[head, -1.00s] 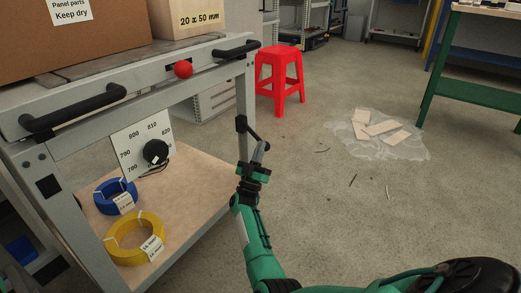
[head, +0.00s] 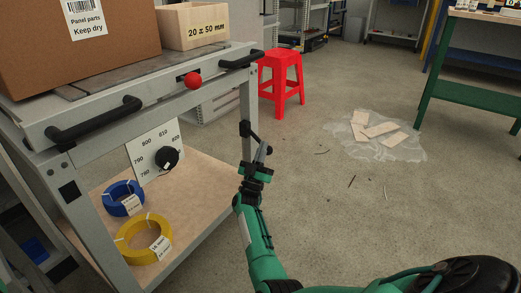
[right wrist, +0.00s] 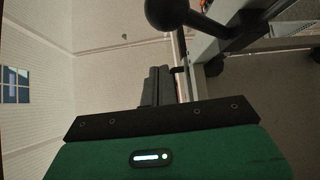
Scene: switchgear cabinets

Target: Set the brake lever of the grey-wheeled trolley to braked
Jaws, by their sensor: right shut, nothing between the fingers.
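The trolley (head: 185,105) stands at the left, a grey frame with a wooden lower shelf; its wheels are out of view. A black lever with a ball end (head: 246,130) sits on its near right leg. In the right wrist view a dark ball on a stem (right wrist: 172,12) shows at the top, above the fingers. A red ball knob (head: 193,80) sits in a slot on the trolley's upper rail. My right gripper (head: 263,151) is shut and empty, just below and right of the black lever, seemingly apart from it. It also shows in the right wrist view (right wrist: 156,86). My left gripper is not in view.
Cartons (head: 85,40) load the trolley's top; cable coils (head: 143,240) and a dial plate (head: 155,150) are below. A red stool (head: 280,82) stands behind. Boards on a sheet (head: 378,130) lie on the floor at right, near a green bench (head: 440,65). Floor between is mostly clear.

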